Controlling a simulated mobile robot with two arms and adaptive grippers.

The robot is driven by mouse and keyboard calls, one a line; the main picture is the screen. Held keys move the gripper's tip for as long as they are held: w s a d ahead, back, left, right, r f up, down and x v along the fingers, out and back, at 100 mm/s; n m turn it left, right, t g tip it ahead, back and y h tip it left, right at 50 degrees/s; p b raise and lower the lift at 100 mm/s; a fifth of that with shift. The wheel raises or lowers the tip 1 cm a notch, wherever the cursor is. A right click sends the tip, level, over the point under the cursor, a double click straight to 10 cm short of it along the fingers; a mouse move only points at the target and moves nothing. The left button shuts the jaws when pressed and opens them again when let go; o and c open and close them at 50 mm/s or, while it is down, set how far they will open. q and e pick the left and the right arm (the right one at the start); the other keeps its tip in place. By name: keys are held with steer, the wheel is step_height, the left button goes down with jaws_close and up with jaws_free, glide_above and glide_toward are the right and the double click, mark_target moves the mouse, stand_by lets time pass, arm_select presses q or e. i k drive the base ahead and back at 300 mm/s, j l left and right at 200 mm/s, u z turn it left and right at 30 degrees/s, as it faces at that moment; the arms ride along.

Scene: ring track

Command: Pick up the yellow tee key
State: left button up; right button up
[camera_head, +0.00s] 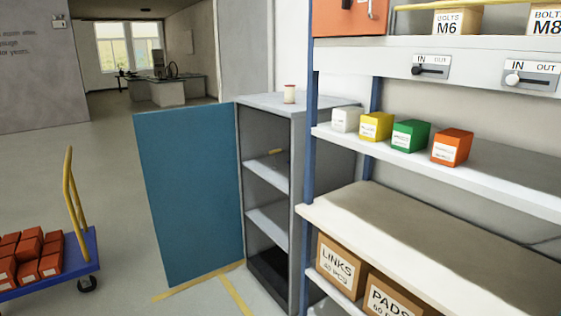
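A grey cabinet (291,190) stands in the middle with its blue door (190,195) swung open to the left. A small yellowish item (275,152) lies inside it on the upper shelf (268,165). It is too small to tell whether it is the yellow tee key. No other thing that looks like a tee key shows. Neither of my grippers is in view.
To the right, a shelf rack holds white, yellow, green and orange boxes (410,135) and cartons below (340,266). A small pot (289,94) stands on the cabinet. A blue cart (85,262) with orange boxes stands left. Floor (115,180) between cart and door is clear.

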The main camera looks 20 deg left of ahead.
mark_target(275, 167)
steer(key=i+j+u, duration=0.1)
steer(key=i+j, duration=0.35)
steer(key=j, duration=0.15)
steer(key=i+j+u, duration=0.1)
steer(key=i+j, duration=0.35)
steer(key=j, duration=0.15)
